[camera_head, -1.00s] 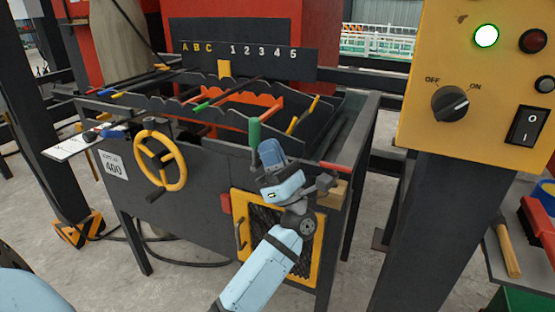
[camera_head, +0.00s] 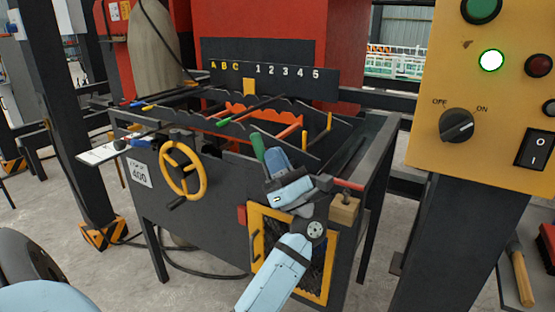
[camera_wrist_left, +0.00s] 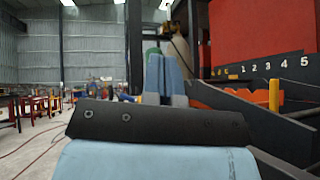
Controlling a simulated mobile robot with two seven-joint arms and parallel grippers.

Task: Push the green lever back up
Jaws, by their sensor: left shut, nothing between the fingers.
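The green lever (camera_head: 258,147) stands at the front right of the dark machine, its grip leaning to the left in the head view. My left gripper (camera_head: 274,160) is shut and empty, with its blue fingers right beside the lever's right side. They look close to or touching it; I cannot tell which. In the left wrist view, the shut fingers (camera_wrist_left: 163,75) point ahead, and a bit of the green lever (camera_wrist_left: 152,51) shows behind their tips. The lever's lower part is hidden by my gripper. My right gripper is not in view.
A yellow handwheel (camera_head: 183,170) is left of the lever. A red-ended bar (camera_head: 348,185) and wooden block (camera_head: 343,209) are close to the right of my wrist. Rebar and an orange bar (camera_head: 290,130) lie behind. A yellow control panel (camera_head: 480,90) stands at right.

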